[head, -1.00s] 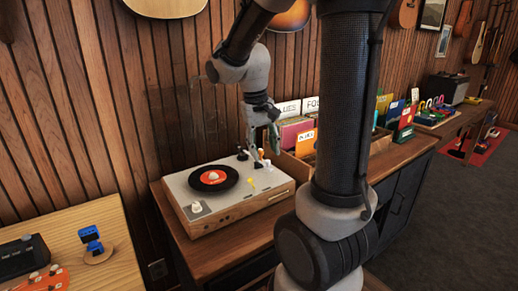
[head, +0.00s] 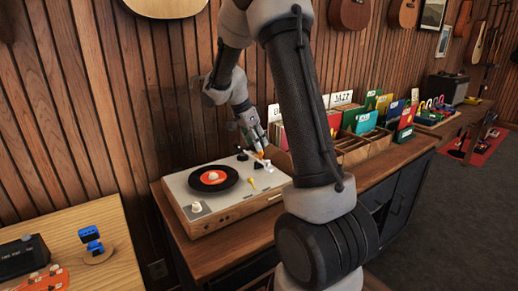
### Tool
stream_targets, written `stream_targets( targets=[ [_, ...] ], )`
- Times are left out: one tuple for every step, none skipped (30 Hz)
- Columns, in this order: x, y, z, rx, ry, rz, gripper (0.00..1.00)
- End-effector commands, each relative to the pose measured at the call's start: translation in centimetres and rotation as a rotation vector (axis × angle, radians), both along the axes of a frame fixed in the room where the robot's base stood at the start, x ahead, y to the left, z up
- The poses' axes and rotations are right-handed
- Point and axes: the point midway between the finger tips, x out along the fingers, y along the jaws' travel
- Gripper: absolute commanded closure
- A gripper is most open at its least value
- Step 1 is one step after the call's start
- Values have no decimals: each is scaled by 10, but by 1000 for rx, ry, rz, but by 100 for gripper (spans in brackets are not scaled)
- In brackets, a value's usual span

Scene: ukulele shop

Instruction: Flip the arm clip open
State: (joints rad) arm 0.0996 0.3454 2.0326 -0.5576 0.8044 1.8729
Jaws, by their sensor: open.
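The record player (head: 238,209) has a pale top and wooden sides. It carries a black record (head: 205,184) with an orange-red label. Small black and white tonearm parts (head: 266,163) stand at its back right; the arm clip cannot be told apart from them. My gripper (head: 260,151) points down at these parts from above and behind, with its orange-tipped end very close to them. It is open, with nothing visible between the fingers. Whether it touches anything cannot be told. My own arm hides the player's right end.
A wooden record crate (head: 352,157) with several coloured sleeves stands to the right on the same cabinet. A wooden table (head: 118,232) at the lower left bears a blue gadget (head: 90,238) and a black box (head: 22,257). A slatted wall rises close behind the player.

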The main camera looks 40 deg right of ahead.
Motion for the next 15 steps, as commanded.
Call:
stream_targets(
  targets=[
    [-1, -4, -9, 0, 4, -1, 55],
    [-1, -5, -13, 1, 3, 0, 55],
    [-1, -8, -19, 1, 3, -1, 55],
    [-1, -9, -22, 0, 3, 0, 55],
    [-1, -10, -25, 0, 2, 0, 55],
    [-1, -12, -29, 0, 2, 0, 55],
    [-1, -13, -31, 0, 2, 0, 55],
    [-1, -14, -33, 0, 2, 0, 55],
    [-1, -14, -34, 1, 1, 1, 55],
    [-1, -14, -35, 1, 1, 1, 55],
    [0, -15, -36, 1, 0, 1, 55],
    [0, -15, -36, 1, 0, 1, 55],
    [0, -15, -36, 1, 0, 1, 55],
    [0, -15, -36, 1, 0, 1, 55],
    [0, -15, -36, 1, 0, 1, 55]
  ],
)
